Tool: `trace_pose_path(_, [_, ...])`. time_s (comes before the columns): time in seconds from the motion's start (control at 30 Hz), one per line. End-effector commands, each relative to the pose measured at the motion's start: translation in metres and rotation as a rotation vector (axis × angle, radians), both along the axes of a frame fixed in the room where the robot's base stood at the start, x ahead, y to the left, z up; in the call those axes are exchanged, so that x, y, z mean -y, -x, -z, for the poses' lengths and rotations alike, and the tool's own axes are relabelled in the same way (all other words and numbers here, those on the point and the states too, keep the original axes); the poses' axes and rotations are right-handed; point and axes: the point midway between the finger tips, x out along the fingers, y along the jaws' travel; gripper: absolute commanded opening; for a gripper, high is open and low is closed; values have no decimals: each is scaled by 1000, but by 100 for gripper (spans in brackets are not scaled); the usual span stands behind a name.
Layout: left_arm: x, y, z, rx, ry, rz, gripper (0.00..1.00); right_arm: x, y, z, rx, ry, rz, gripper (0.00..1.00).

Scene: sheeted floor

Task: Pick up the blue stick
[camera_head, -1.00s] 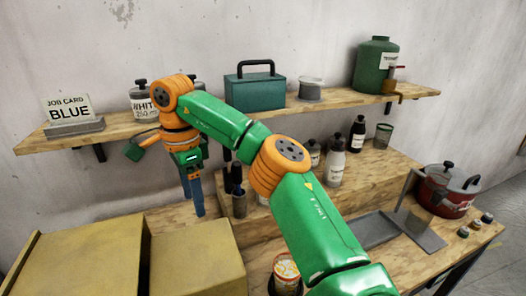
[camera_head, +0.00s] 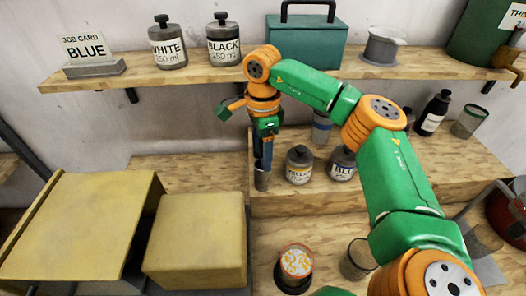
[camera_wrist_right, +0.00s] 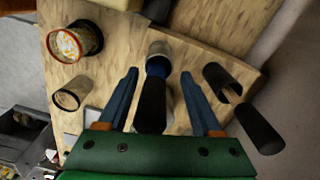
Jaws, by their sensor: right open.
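In the right wrist view a stick with a black handle and a short blue part (camera_wrist_right: 157,66) stands in a grey metal cup (camera_wrist_right: 159,47). My right gripper (camera_wrist_right: 160,76) is open, pointing at the cup, with a blue finger on each side of the stick; I see no contact. In the head view my right gripper (camera_head: 263,158) points down over a small grey cup (camera_head: 262,181) on the raised wooden step. The stick itself is hidden by the fingers there. My left gripper is not in view.
A yellow-labelled bottle (camera_head: 299,167) and a blue-labelled bottle (camera_head: 342,166) stand right of the gripper. An orange-and-white patterned can (camera_head: 296,263) and yellow boxes (camera_head: 195,240) are in front. A job card reads BLUE (camera_head: 86,50).

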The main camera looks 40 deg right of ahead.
Motion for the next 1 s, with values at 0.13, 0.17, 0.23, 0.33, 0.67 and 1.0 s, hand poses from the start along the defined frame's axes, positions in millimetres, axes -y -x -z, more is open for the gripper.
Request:
trace_pose_path(0.13, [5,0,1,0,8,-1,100,0,0,0,0,0,-1,53])
trace_pose_path(0.17, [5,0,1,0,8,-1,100,0,0,0,0,0,-1,45])
trace_pose_path(0.23, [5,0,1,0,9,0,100,0,0,0,0,0,-1,26])
trace_pose_path(0.33, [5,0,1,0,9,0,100,0,0,0,0,0,-1,0])
trace_pose_path(0.67, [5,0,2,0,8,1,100,0,-1,-2,1,0,-1,0])
trace_pose_path(1.0, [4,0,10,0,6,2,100,0,-1,-60,4,0,0,0])
